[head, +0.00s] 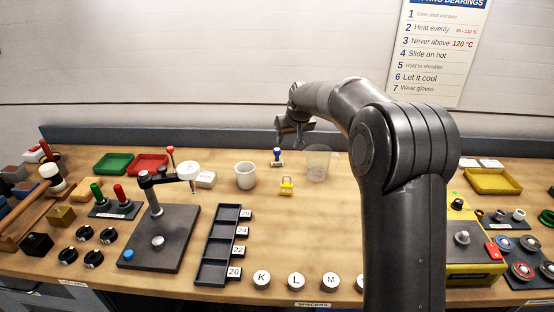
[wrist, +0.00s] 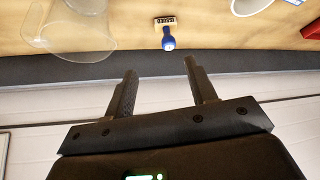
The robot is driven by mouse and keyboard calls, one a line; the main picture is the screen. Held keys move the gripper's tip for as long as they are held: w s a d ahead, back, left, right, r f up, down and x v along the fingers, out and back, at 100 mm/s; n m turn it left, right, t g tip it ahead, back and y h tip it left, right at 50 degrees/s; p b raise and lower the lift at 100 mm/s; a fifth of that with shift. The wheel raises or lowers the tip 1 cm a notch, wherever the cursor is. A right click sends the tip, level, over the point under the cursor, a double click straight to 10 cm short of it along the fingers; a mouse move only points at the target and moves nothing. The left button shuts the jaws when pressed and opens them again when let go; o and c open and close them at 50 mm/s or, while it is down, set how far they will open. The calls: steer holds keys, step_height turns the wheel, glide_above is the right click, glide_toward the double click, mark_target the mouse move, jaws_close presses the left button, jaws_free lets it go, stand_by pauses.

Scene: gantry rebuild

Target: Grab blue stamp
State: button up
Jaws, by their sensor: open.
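The blue stamp (head: 277,156) stands upright on the bench near its back edge in the head view. It has a blue handle and a pale base. In the wrist view the stamp (wrist: 168,38) shows its rounded blue handle towards the camera and a lettered base lying beyond it. My gripper (wrist: 159,82) is open and empty, its two dark fingers apart. The stamp appears beyond the fingertips, apart from them. In the head view my gripper (head: 290,138) is small and dark, just above and behind the stamp.
A clear cup (head: 317,163) stands right of the stamp, and a white cup (head: 245,175) stands left. A yellow padlock (head: 287,186) is in front. A dark back rail (head: 220,138) runs along the bench behind. Bare wood surrounds the stamp closely.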

glide_toward(277, 150)
steer(key=f, duration=0.2)
steer(key=x, duration=0.7)
steer(key=w+x, duration=0.1)
steer(key=x, duration=0.3)
steer(key=shift+a+r, duration=0.1)
steer(key=shift+r, duration=0.2)
steer(key=c, duration=1.1)
